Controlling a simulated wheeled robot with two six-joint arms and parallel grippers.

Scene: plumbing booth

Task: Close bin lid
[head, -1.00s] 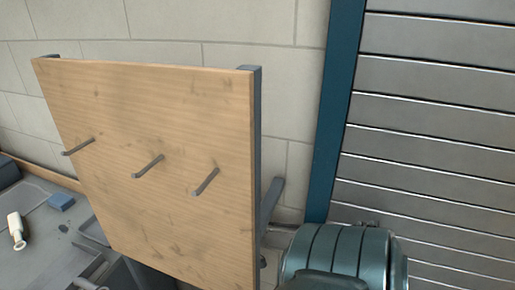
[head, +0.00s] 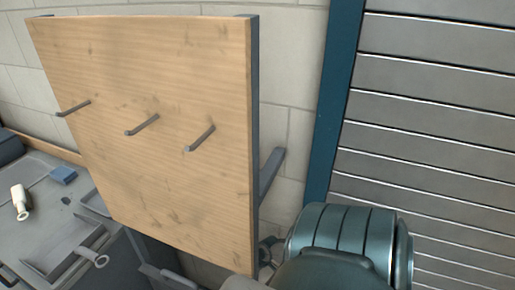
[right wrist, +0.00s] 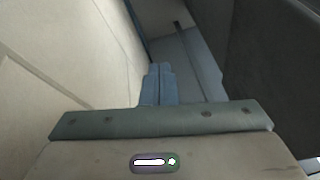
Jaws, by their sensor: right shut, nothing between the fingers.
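The lid's position is unclear. My right gripper (right wrist: 158,70) is shut and empty in the right wrist view, pointing toward a narrow space between the pale wall and a dark surface. Its distance from the bin cannot be judged. My left gripper is not in view.
A wooden board (head: 150,130) with three pegs stands left of the bin. A grey workbench (head: 40,225) holds a white fitting (head: 20,201) and a blue block (head: 63,175). A blue post (head: 335,100) edges the shutter (head: 435,110). A dark surface (right wrist: 275,70) closes the right wrist view's right side.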

